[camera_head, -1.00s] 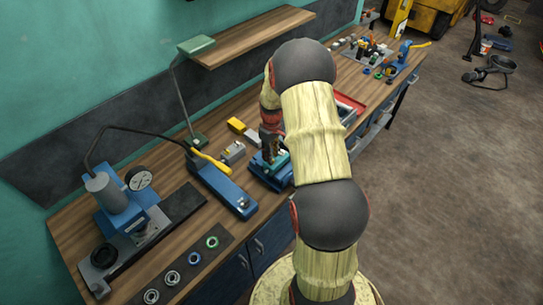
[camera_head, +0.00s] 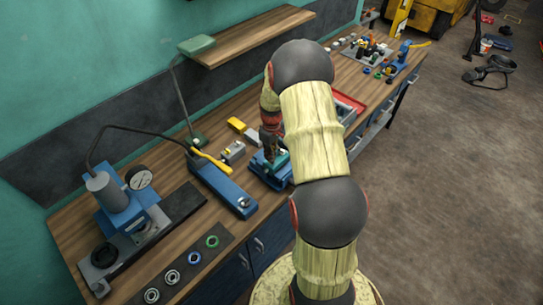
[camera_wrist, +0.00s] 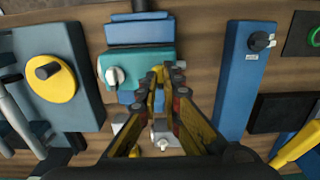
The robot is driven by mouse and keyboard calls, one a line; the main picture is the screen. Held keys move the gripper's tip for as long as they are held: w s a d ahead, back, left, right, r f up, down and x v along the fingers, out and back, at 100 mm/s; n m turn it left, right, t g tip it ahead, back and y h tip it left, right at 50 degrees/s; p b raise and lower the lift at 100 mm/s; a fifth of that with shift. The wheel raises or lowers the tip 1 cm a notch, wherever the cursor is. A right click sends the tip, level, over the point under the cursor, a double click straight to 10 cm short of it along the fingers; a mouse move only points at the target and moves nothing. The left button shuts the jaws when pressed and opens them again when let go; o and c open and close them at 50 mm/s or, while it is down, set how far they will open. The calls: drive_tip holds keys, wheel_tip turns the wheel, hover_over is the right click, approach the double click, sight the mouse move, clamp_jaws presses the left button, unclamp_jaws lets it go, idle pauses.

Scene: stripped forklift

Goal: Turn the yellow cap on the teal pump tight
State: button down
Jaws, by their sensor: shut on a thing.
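The teal pump (camera_wrist: 136,68) sits in a blue holder (camera_wrist: 140,32) in the wrist view, with a white knob (camera_wrist: 115,77) on its left. In the head view the pump (camera_head: 281,158) is partly hidden by my arm, above its blue base. My gripper (camera_wrist: 166,74) is shut at the pump's right end, on the yellow cap (camera_wrist: 157,76). The fingers hide most of the cap, so its seating cannot be seen. In the head view my gripper (camera_head: 270,148) points down at the pump.
A long blue tool (camera_head: 222,187) with a yellow lever lies left of the pump. A grey block (camera_head: 233,152) stands nearby. A blue press with a gauge (camera_head: 122,207) is at the far left. A red tray (camera_head: 349,102) lies behind my arm.

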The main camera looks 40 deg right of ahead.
drive_tip(key=shift+m, duration=0.3)
drive_tip(key=m+b, duration=0.2)
drive_tip(key=m, duration=0.3)
drive_tip(key=m+b, duration=0.1)
drive_tip(key=m, duration=0.4)
drive_tip(key=shift+m, duration=0.4)
drive_tip(key=m+b, duration=0.1)
drive_tip(key=m, duration=0.3)
drive_tip(key=shift+m, duration=2.3)
drive_tip(key=c, duration=2)
unclamp_jaws()
drive_tip(key=shift+r, duration=0.1)
